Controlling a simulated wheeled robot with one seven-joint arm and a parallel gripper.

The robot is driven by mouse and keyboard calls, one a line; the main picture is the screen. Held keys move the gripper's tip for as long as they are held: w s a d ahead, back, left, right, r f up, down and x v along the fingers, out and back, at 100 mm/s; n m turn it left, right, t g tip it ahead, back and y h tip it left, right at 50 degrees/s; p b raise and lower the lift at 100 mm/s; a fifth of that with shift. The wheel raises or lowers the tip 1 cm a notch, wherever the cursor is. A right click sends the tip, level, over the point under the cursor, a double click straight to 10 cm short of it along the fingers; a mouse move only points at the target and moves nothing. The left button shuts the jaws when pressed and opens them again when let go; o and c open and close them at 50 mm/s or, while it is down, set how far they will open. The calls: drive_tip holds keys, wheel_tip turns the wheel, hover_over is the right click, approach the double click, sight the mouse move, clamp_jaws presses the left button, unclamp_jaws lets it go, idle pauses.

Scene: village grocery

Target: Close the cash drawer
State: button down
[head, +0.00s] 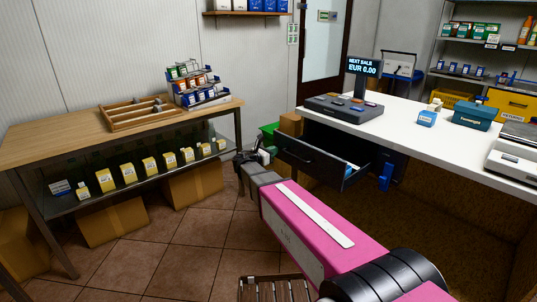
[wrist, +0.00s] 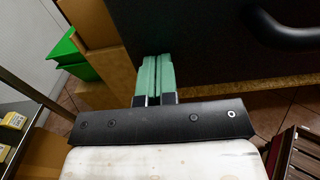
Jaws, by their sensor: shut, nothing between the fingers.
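The cash drawer (head: 310,160) stands open under the white counter in the head view, its dark front pulled out with a handle bar on it. Something white and blue lies inside at its right end. My gripper (head: 256,149) is left of the drawer front, near its left end. In the wrist view my gripper (wrist: 157,62) has its two green fingers pressed together, empty. The dark drawer front (wrist: 215,40) fills the upper middle there, with its handle (wrist: 285,30) to the right of the fingers. I cannot tell whether the fingertips touch the front.
The register (head: 345,107) sits on the counter (head: 430,125) above the drawer. Cardboard boxes (wrist: 95,25) and a green crate (wrist: 72,52) are left of the fingers. A wooden table (head: 60,145) stands at left, and a slatted crate (head: 272,288) is on the floor in front.

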sight(307, 136)
drive_tip(key=x, duration=2.3)
drive_tip(key=shift+w+d, duration=0.1)
drive_tip(key=shift+w, duration=0.05)
drive_tip(key=shift+w+d, duration=0.1)
